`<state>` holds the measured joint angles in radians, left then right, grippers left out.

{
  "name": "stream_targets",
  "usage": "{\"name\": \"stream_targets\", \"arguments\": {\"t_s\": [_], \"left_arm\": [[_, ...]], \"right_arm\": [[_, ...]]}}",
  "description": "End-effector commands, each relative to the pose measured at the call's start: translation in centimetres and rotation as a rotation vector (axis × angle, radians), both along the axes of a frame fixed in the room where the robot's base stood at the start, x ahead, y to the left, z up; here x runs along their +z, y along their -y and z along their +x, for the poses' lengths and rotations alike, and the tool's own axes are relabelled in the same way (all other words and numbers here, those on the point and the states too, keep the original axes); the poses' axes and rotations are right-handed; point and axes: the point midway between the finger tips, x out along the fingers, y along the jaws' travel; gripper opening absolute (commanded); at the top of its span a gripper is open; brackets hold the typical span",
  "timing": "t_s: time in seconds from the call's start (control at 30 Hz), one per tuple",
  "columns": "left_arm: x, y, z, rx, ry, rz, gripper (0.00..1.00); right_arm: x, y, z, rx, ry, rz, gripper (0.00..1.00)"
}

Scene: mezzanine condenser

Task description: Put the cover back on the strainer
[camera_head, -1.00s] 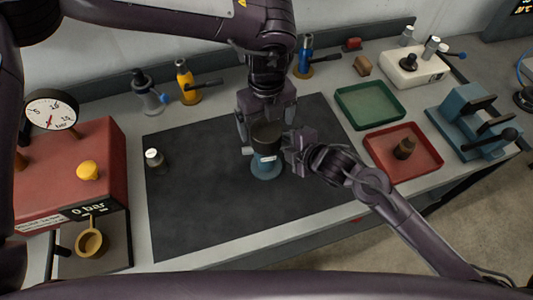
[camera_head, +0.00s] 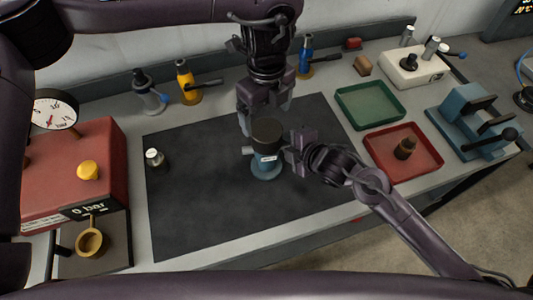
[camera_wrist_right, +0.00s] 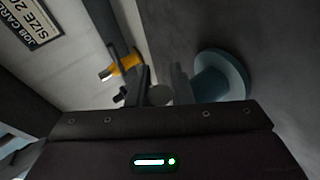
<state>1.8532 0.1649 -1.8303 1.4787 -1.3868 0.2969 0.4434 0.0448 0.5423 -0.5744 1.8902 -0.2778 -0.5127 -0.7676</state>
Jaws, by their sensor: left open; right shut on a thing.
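The strainer (camera_head: 266,171) stands upright on the dark mat, with a blue round base and a pale label. Its dark round cover (camera_head: 267,132) sits on top; whether it is fully seated I cannot tell. My left gripper (camera_head: 264,118) is open, just behind and above the cover, its fingers apart. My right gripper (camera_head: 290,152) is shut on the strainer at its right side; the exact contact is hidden. In the right wrist view the blue base (camera_wrist_right: 222,75) shows beyond the fingers, and a label with lettering (camera_wrist_right: 32,22) shows at the left.
The dark mat (camera_head: 200,205) is clear around the strainer, except a small bottle (camera_head: 155,158) at left. A red gauge box (camera_head: 75,170) stands left. Green (camera_head: 344,113) and red (camera_head: 437,167) trays and a blue clamp device (camera_head: 462,118) lie right. Valves stand behind.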

Motion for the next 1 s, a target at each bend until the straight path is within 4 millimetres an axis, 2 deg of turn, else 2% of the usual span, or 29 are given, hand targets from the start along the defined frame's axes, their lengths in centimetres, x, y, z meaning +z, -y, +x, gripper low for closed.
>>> {"name": "stream_targets", "arguments": {"t_s": [0.17,0.27,0.6,0.7,1.0], "left_arm": [[-0.3,0.0,0.0,-0.002,-0.001,0.001,0.9],[-1.1,0.0,0.0,-0.002,-0.001,0.002,0.9],[-6.2,0.0,-0.1,-0.004,-0.002,0.002,0.9],[-7.2,0.0,0.0,-0.003,-0.001,0.001,0.9],[-8.1,0.0,0.0,-0.002,0.0,0.0,0.9]], "right_arm": [[-0.4,0.0,-0.2,0.003,-0.008,-0.005,0.0],[-0.4,0.0,-0.2,0.003,-0.008,-0.005,0.0],[-0.4,0.0,-0.2,0.003,-0.008,-0.005,0.0],[-0.4,0.0,-0.2,0.003,-0.008,-0.005,0.0],[-0.4,0.0,-0.2,0.003,-0.008,-0.005,0.0]]}}
